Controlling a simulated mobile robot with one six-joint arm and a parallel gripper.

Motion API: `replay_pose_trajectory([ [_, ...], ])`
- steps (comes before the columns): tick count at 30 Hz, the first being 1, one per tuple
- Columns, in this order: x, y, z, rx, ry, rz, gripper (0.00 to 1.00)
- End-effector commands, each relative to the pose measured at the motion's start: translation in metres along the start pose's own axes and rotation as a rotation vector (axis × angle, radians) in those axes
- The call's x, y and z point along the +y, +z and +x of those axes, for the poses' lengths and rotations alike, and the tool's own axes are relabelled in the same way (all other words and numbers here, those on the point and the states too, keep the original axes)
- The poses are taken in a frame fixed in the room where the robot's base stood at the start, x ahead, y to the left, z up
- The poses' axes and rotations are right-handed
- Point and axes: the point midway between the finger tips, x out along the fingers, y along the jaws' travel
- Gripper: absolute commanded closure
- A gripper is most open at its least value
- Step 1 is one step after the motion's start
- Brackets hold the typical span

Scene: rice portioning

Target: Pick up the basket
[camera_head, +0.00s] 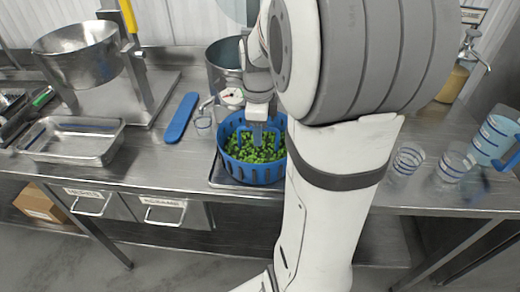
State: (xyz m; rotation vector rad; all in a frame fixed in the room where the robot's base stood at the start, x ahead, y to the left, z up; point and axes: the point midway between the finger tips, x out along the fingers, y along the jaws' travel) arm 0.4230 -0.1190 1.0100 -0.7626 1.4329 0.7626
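The blue basket (240,172) stands on a dark flat base at the front of the steel table, near the middle of the view. It has slotted sides and holds green pieces (258,152). A blue bar shows inside it, near my fingers. My gripper (258,138) points down into the basket's opening, just above the green pieces. Its fingers are small here, and I cannot tell whether they are open or closed on the blue bar. My arm hides the basket's right side.
A steel pot (222,70) stands close behind the basket. A blue flat tool (181,117) and a small clear cup (203,125) lie to its left. A steel tray (72,150) is farther left. Clear cups (405,163) and a blue jug (494,140) stand at right.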

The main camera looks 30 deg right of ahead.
Motion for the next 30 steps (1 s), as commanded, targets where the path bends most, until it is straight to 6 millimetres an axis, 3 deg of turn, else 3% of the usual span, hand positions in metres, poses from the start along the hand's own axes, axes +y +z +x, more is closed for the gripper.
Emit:
replay_pose_trajectory([
  [11, -0.0001, -0.0003, 0.0020, 0.000, 0.000, 0.001, 0.67],
  [24, -0.0001, -0.0006, 0.0020, 0.000, 0.000, 0.001, 1.00],
  [30, 0.0000, -0.0008, 0.0021, 0.000, 0.001, 0.002, 1.00],
])
